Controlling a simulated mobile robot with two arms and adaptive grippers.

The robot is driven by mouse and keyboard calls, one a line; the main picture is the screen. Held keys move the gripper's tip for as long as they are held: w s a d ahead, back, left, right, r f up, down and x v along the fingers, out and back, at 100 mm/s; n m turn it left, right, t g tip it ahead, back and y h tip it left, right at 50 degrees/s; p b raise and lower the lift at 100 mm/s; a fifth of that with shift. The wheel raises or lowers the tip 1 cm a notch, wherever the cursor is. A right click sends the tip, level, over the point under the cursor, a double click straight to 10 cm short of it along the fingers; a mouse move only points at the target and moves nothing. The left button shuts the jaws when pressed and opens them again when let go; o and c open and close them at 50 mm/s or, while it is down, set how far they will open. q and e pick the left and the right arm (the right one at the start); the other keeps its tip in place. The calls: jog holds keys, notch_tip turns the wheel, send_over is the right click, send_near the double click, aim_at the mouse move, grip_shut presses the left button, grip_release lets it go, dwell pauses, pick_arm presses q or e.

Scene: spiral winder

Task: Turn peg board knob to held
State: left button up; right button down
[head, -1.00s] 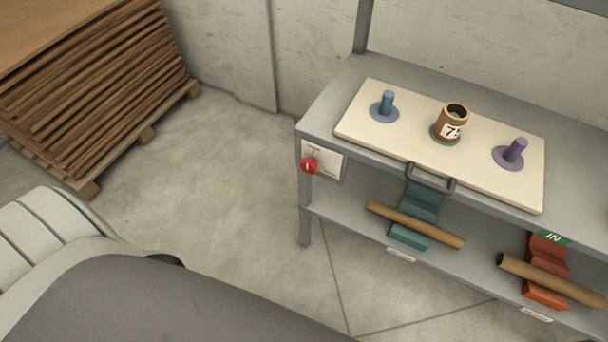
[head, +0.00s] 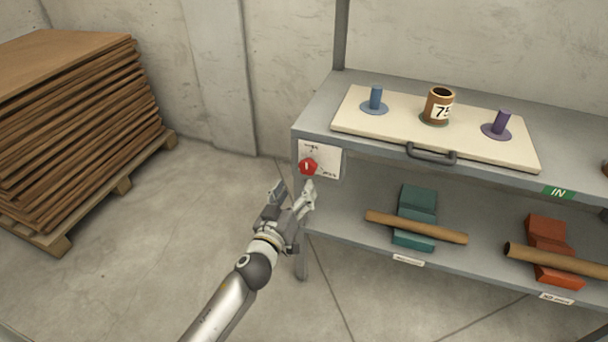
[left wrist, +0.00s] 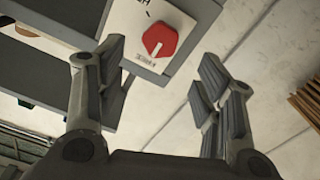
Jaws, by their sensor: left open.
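The red knob (head: 308,167) sits on a white label plate (head: 328,163) at the left front corner of the grey bench. It also shows in the left wrist view (left wrist: 160,38), ahead of the fingers. My left gripper (head: 293,190) is open and empty, just below and left of the knob, apart from it. In the left wrist view its two fingers (left wrist: 160,70) are spread wide, with the knob above the gap between them. The peg board (head: 390,133) lies on the bench top with a blue peg, a brown tube marked 7 and a purple peg. My right gripper is not in view.
The lower shelf holds teal blocks (head: 417,200) and orange blocks (head: 548,238), each with a brown tube on it. A handle (head: 431,156) sticks out at the board's front edge. A pallet of brown sheets (head: 75,120) stands at the left. The floor between is clear.

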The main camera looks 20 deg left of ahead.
aim_at(307, 170)
pick_arm(q)
jog(key=w, duration=0.8)
jog(key=shift+w+d+f, duration=0.1)
jog(key=shift+w, duration=0.1)
jog(key=shift+w+b, duration=0.35)
jog(key=shift+w, duration=0.4)
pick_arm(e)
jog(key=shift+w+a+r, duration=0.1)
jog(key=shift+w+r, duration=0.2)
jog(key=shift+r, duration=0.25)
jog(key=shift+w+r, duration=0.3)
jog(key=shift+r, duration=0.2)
pick_arm(q)
jog(key=c, duration=1)
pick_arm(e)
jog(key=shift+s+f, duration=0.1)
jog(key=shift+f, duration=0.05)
